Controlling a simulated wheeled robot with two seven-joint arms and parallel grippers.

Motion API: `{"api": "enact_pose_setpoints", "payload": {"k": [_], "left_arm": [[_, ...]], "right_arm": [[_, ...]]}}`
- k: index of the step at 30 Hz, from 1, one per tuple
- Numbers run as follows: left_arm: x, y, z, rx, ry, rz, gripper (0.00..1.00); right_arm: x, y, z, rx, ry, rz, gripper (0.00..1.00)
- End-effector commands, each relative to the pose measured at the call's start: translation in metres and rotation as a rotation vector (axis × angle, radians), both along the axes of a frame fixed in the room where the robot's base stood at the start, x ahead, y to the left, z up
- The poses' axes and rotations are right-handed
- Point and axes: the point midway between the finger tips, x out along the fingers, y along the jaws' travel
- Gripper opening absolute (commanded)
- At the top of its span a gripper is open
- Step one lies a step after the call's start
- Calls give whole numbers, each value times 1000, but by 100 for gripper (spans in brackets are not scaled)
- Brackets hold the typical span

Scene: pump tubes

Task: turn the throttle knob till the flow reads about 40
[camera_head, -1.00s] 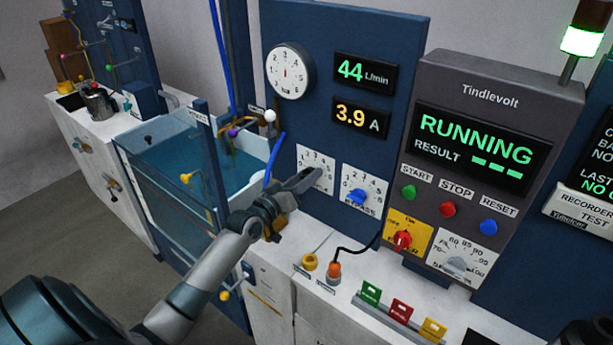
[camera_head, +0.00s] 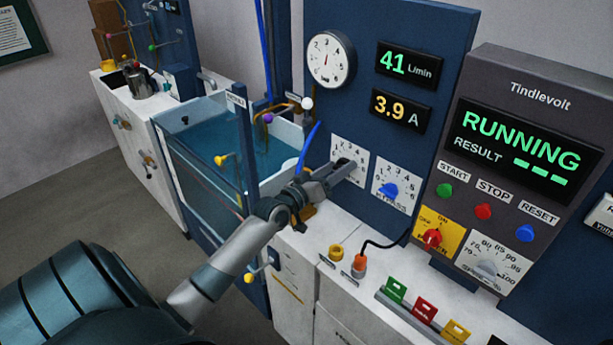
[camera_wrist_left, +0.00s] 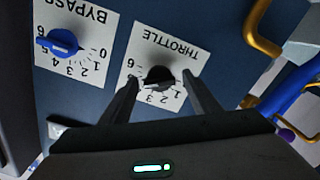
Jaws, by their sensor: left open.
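The throttle knob (camera_wrist_left: 158,78) is black and sits on a white numbered plate marked THROTTLE in the left wrist view. My left gripper (camera_wrist_left: 160,82) is open, with one finger on each side of the knob; I cannot tell whether they touch it. In the head view my left gripper (camera_head: 350,165) reaches across the throttle plate (camera_head: 343,148) and hides the knob. My right gripper is not in view.
The blue bypass knob (camera_head: 389,191) is right of the throttle. An amber display (camera_head: 401,110) reads 3.9 A. The console screen (camera_head: 518,138) reads RUNNING. A water tank (camera_head: 200,150) lies left of my arm. Coloured tags (camera_head: 425,311) stand on the bench.

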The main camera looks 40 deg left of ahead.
Motion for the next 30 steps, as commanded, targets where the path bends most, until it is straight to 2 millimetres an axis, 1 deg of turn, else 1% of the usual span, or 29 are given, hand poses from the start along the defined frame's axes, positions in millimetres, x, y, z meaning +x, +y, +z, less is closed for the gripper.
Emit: {"api": "enact_pose_setpoints", "payload": {"k": [5,8,21,25,30], "left_arm": [[-23,2,-2,2,0,0,56],[-39,3,-4,1,1,0,56],[-120,9,-4,1,2,0,56],[-139,11,-3,2,2,-1,56],[-155,12,-2,1,0,0,56]], "right_arm": [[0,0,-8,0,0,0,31],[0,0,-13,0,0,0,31],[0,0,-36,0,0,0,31],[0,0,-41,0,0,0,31],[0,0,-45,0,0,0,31]]}}
